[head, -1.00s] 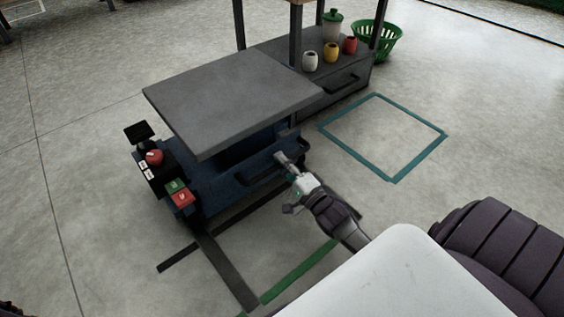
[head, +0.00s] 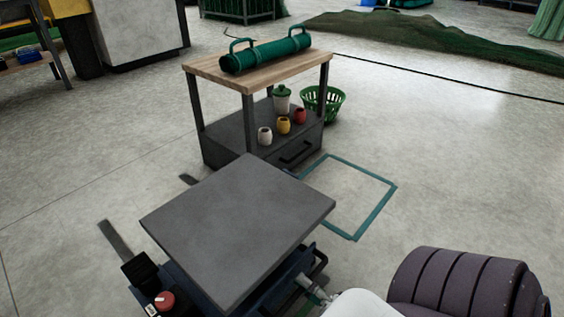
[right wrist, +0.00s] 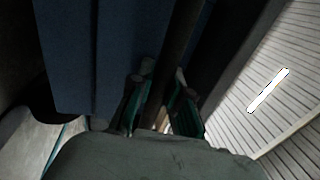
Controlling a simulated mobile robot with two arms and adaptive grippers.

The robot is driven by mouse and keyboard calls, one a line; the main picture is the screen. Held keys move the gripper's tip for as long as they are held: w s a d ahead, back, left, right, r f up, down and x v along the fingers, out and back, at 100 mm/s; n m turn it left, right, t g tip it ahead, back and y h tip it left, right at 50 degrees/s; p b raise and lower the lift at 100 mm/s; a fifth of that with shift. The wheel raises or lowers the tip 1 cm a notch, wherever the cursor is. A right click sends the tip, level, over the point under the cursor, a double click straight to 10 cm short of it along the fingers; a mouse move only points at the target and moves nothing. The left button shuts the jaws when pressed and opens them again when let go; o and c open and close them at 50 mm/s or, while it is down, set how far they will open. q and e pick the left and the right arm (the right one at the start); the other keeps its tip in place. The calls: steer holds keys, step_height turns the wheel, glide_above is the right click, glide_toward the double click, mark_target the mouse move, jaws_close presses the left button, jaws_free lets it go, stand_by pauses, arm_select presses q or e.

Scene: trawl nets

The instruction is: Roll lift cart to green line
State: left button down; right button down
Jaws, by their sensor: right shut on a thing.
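The lift cart has a flat grey platform (head: 238,228) over a dark blue base. It stands at the bottom of the head view, and its lower part is cut off by the picture edge. A control box with a red knob (head: 165,300) is on its left side. My right gripper (head: 322,292) is at the dark handle bar on the cart's right side. In the right wrist view its fingers (right wrist: 160,105) are shut around the dark bar (right wrist: 178,60), beside the blue cart body (right wrist: 90,60). My left gripper is not in view.
A wood-topped table (head: 255,70) holding a green roll (head: 265,52) stands beyond the cart, with jars on its lower shelf. A green basket (head: 322,102) is behind it. A teal floor square (head: 378,210) lies empty at right. Dark floor strips (head: 115,240) show at left.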

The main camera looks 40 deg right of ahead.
steer(key=v, duration=0.3)
steer(key=r+v, duration=0.1)
steer(key=shift+s+d+f+p, duration=0.1)
steer(key=shift+s+p, duration=0.3)
steer(key=c, duration=1.1)
jaws_free()
steer(key=shift+s, duration=0.1)
steer(key=v, duration=1.2)
